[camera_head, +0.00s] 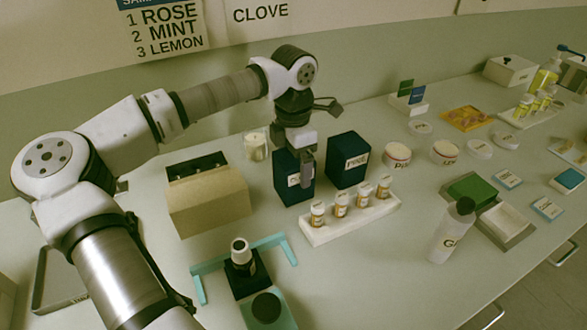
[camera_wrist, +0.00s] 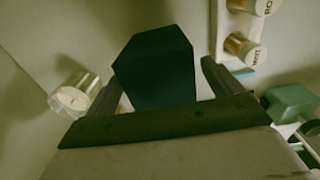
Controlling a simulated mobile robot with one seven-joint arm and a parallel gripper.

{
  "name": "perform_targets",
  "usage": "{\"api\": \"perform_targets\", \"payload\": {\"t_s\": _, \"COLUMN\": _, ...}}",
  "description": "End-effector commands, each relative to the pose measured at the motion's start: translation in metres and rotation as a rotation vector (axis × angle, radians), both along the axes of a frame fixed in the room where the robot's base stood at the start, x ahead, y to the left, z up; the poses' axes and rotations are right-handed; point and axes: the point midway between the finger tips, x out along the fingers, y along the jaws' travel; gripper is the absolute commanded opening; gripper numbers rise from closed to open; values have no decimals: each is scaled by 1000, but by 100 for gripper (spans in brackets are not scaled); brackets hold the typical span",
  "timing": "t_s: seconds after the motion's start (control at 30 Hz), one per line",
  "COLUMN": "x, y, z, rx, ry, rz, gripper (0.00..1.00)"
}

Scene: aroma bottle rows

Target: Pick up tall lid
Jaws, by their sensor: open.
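Two dark teal upright boxes that look like tall lids stand on the table: the left one (camera_head: 293,178) and the right one (camera_head: 347,160), which has a white label. My gripper (camera_head: 306,172) points down at the left box, hiding part of its front and label. In the wrist view one dark box (camera_wrist: 155,68) shows between the two open fingers (camera_wrist: 160,92), with room on both sides. Whether either finger touches it I cannot tell.
A glass candle (camera_head: 256,146) stands behind left of the boxes. A tan box (camera_head: 208,200) is at left. A white rack (camera_head: 325,234) with several small bottles stands close in front. Round tins (camera_head: 397,155) lie to the right.

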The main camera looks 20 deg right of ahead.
Motion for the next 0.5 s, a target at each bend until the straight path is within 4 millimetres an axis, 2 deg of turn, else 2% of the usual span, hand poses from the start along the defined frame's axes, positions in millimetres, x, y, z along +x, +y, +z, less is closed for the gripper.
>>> {"api": "perform_targets", "payload": {"t_s": 0.2, "x": 0, "y": 0, "z": -20, "rx": 0, "ry": -1, "rz": -1, "gripper": 91}}
{"api": "perform_targets", "payload": {"t_s": 0.4, "x": 0, "y": 0, "z": -21, "rx": 0, "ry": -1, "rz": -1, "gripper": 91}}
{"api": "perform_targets", "payload": {"t_s": 0.43, "x": 0, "y": 0, "z": -21, "rx": 0, "ry": -1, "rz": -1, "gripper": 90}}
{"api": "perform_targets", "payload": {"t_s": 0.5, "x": 0, "y": 0, "z": -21, "rx": 0, "ry": -1, "rz": -1, "gripper": 80}}
